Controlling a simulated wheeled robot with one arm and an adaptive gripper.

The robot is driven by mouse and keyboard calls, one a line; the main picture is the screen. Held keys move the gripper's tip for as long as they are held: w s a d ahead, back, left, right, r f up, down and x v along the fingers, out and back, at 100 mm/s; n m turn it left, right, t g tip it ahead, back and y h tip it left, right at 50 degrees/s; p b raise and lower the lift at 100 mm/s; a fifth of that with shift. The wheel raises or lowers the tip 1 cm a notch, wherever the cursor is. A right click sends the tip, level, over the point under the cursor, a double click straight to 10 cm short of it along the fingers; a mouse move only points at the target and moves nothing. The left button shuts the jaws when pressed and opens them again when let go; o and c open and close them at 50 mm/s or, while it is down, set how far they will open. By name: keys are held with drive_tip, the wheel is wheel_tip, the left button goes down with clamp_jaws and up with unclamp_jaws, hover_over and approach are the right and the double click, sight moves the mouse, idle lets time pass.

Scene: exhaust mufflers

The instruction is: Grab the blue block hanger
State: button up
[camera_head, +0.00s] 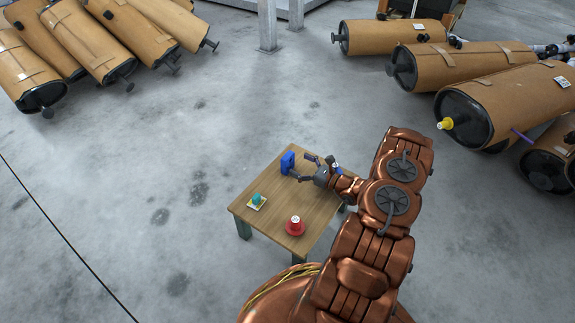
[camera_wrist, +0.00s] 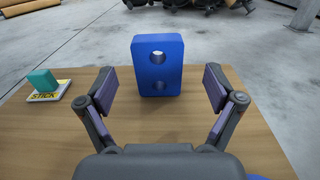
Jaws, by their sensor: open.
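The blue block hanger (camera_head: 287,163) stands upright near the far edge of a small wooden table (camera_head: 263,180). In the wrist view the blue block hanger (camera_wrist: 157,54) is a rectangular block with two round holes, one above the other. My gripper (camera_head: 305,168) is open at table height, with its fingers pointing at the block. In the wrist view my gripper (camera_wrist: 160,88) has one finger on each side, and the block stands ahead, centred between them. Nothing is held, and the fingers look apart from the block.
A teal piece on a small labelled base (camera_head: 256,201) sits on the table, left of my gripper in the wrist view (camera_wrist: 43,84). A red round object (camera_head: 294,226) is near the table's front. Several wrapped mufflers (camera_head: 465,65) lie beyond; the floor around the table is clear.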

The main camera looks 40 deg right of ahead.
sight(288, 159)
drive_tip(key=shift+b+x, duration=0.9)
drive_tip(key=shift+x, duration=0.65)
drive_tip(key=shift+b+x, duration=0.35)
drive_tip(key=shift+x, duration=0.85)
drive_tip(key=shift+a, duration=0.1)
drive_tip(key=shift+c, duration=0.4)
drive_tip(key=shift+s, duration=0.1)
drive_tip(key=c, duration=1.2)
